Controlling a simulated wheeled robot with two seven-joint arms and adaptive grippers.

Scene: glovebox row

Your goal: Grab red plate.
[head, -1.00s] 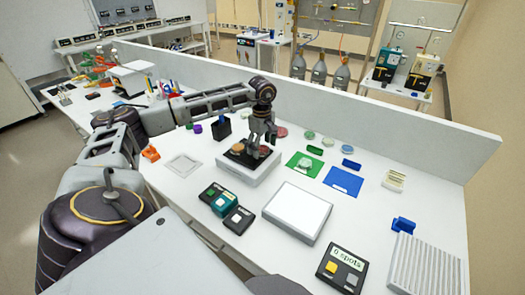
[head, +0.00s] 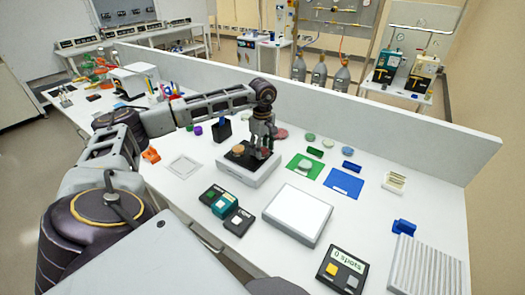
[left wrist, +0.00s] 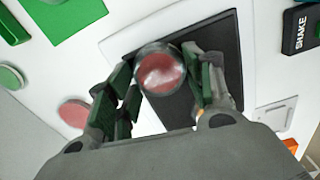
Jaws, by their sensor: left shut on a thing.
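A round red plate (left wrist: 160,72) with a clear, shiny top sits between the fingers of my left gripper (left wrist: 163,80) in the left wrist view. My left gripper (head: 262,148) is shut on it, over the dark top of a white device (head: 248,172). In the head view the fingers mostly hide this plate. My right gripper is not in view.
An orange dish (head: 237,149) sits left of the fingers on the same device. A low white partition (head: 350,128) runs behind.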

